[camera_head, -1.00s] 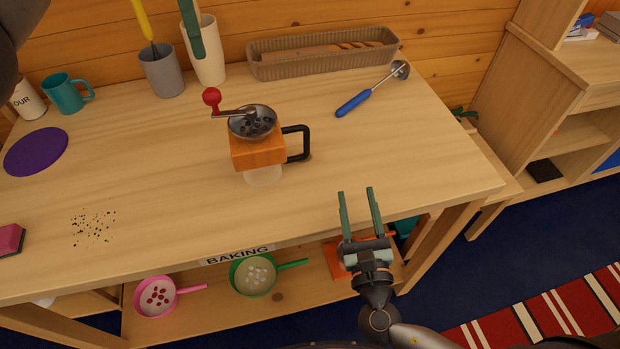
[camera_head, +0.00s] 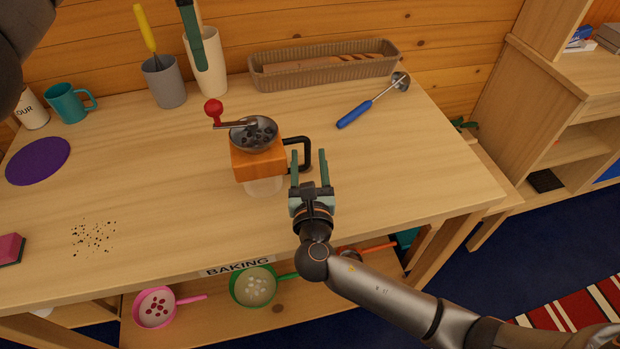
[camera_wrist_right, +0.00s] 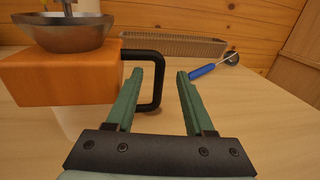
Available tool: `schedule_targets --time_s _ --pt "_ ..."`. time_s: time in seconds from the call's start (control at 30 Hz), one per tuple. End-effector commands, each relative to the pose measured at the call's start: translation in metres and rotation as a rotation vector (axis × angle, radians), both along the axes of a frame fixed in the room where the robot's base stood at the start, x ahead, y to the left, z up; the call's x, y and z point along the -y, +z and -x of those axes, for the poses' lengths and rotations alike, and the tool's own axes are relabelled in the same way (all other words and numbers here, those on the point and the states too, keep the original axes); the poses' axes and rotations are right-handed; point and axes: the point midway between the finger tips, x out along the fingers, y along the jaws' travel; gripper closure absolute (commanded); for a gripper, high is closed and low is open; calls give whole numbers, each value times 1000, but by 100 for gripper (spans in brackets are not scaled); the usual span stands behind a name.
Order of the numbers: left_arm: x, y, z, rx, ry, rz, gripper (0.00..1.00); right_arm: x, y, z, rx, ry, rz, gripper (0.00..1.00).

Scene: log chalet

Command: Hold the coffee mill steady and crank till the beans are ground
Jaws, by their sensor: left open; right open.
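The coffee mill has an orange wooden body (camera_head: 258,165), a metal bowl (camera_head: 240,137) holding dark beans, and a crank with a red knob (camera_head: 213,107) at upper left. A pale container (camera_head: 263,187) shows beneath the body. Its black loop handle (camera_head: 306,142) sticks out right; it also shows in the right wrist view (camera_wrist_right: 157,85), partly behind the left-hand finger. My right gripper (camera_head: 309,160) is open and empty, with its fingertips close to the handle. Whether they touch is unclear. My left gripper (camera_head: 198,60) hangs at the top edge, seen edge-on, away from the mill, with nothing visible in it.
At the back stand a teal mug (camera_head: 68,104), a grey cup (camera_head: 165,85), a cream cup (camera_head: 214,75) and a bread basket (camera_head: 325,75). A blue-handled scoop (camera_head: 355,115) lies right. Dark specks (camera_head: 93,238) lie front left. The table around the mill is clear.

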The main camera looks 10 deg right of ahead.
Motion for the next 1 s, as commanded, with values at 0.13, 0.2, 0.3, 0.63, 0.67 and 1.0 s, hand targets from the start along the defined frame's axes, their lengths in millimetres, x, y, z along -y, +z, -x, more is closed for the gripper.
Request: schedule_targets --time_s 0.13,0.2,0.3,0.63,0.67,1.0 --pt "0 0 0 0 0 0 50 3 1 -25 2 0 -1 47" --pt "0 0 0 0 0 0 50 4 0 -33 0 1 -1 47" --pt "0 0 0 0 0 0 50 5 0 -41 1 1 0 47" --pt "0 0 0 0 0 0 50 6 0 -47 -1 1 -1 47" --pt "0 0 0 0 0 0 50 6 0 -47 0 1 -1 47" --pt "0 0 0 0 0 0 50 6 0 -46 -1 1 -1 82"
